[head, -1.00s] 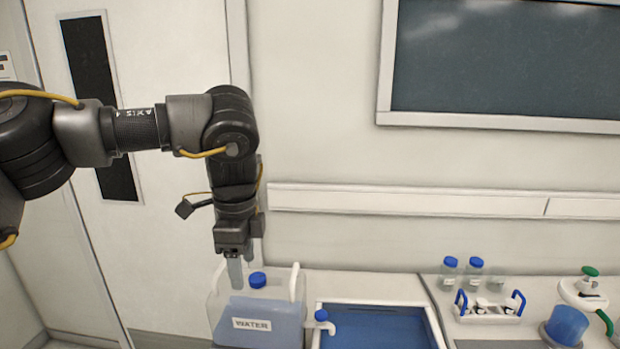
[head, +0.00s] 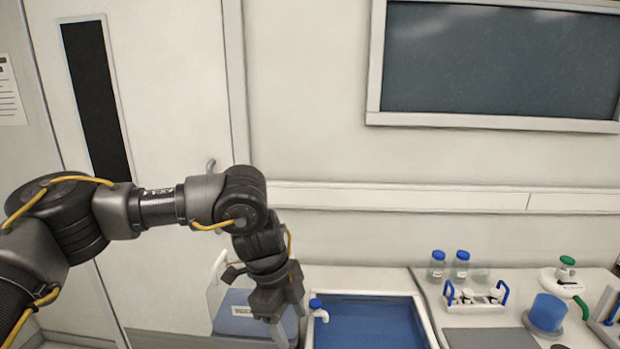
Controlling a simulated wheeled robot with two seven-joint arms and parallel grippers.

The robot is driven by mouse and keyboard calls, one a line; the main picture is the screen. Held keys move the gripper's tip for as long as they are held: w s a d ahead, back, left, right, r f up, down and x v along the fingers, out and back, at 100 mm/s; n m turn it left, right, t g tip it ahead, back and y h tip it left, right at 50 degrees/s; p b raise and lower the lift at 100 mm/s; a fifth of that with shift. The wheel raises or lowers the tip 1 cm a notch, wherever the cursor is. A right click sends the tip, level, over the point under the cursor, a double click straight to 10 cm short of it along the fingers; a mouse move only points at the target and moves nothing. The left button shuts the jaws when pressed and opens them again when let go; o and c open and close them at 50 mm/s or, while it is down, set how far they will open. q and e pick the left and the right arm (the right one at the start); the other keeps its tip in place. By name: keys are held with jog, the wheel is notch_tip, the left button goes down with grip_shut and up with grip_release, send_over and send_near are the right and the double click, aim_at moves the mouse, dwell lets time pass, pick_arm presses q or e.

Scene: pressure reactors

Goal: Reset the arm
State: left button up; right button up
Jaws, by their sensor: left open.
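My left arm comes in from the left, and its gripper (head: 289,328) points down in front of the water container. The gripper is open, with nothing seen between its fingers. The clear container (head: 222,322) of bluish water stands on the counter, and my gripper and wrist hide its right part and most of its label. Whether the gripper touches the container I cannot tell. My right gripper is out of view.
A blue basin (head: 365,325) with a white rim is right of my gripper, with a blue-capped tap (head: 317,308) at its left edge. Blue-capped bottles (head: 437,265), a small rack (head: 475,299) and a blue cup (head: 547,312) stand further right. A door (head: 150,130) is behind my arm.

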pick_arm(q)
jog(key=s+d+f+t+h, duration=0.1)
jog(key=s+d+f+h, duration=0.1)
jog(key=s+d+h, duration=0.55)
jog(key=s+d+f+t+h, duration=0.15)
jog(key=d+h, duration=0.25)
jog(key=d, duration=0.7)
jog(key=w+a+f+n+t+y, duration=0.1)
jog(key=a+f+n+t+y, duration=0.3)
jog(key=a+n, duration=0.4)
jog(key=w+a+f+n+t+y, duration=0.2)
jog(key=a+f+n+t+y, duration=0.25)
jog(key=a, duration=0.45)
jog(key=s+a+f+n+g+y, duration=0.35)
jog(key=s+a+f, duration=0.35)
jog(key=s+a, duration=0.35)
jog(key=s+a+f+n+g+y, duration=0.25)
jog(key=s+a+f+n, duration=0.25)
jog(key=s+a+f, duration=0.45)
notch_tip(320, 180, down, 25)
jog(key=s+a+g+b, duration=0.2)
jog(key=s+a+f+g, duration=0.1)
jog(key=s+a+f, duration=0.2)
jog(key=s+f, duration=1.4)
jog(key=shift+f+m+g+b, duration=0.3)
jog(key=shift+f+m+b, duration=0.1)
jog(key=shift+f, duration=0.15)
